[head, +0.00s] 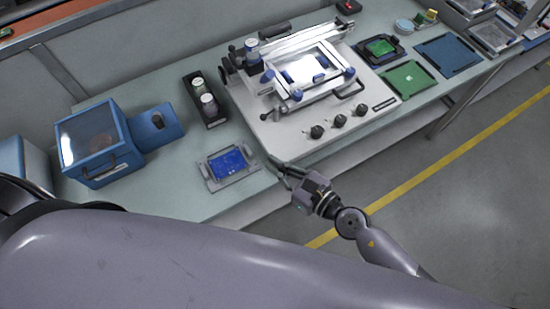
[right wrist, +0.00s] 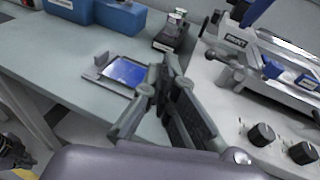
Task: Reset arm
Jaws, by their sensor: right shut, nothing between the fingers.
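My right gripper (head: 276,166) is at the front edge of the workbench, between the blue board in its grey holder and the front left corner of the white printing machine. It is shut and empty. In the right wrist view its dark fingers (right wrist: 166,88) show in the middle, with nothing between them. I cannot tell whether it touches the bench. My left gripper does not show clearly in either view.
The workbench (head: 225,135) bears a blue box with a clear cover (head: 92,143), a black tray with bottles (head: 205,102), the blue board (head: 228,164), the printing machine (head: 300,125) and green boards (head: 408,80). Clear floor (head: 480,200) lies in front, at right.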

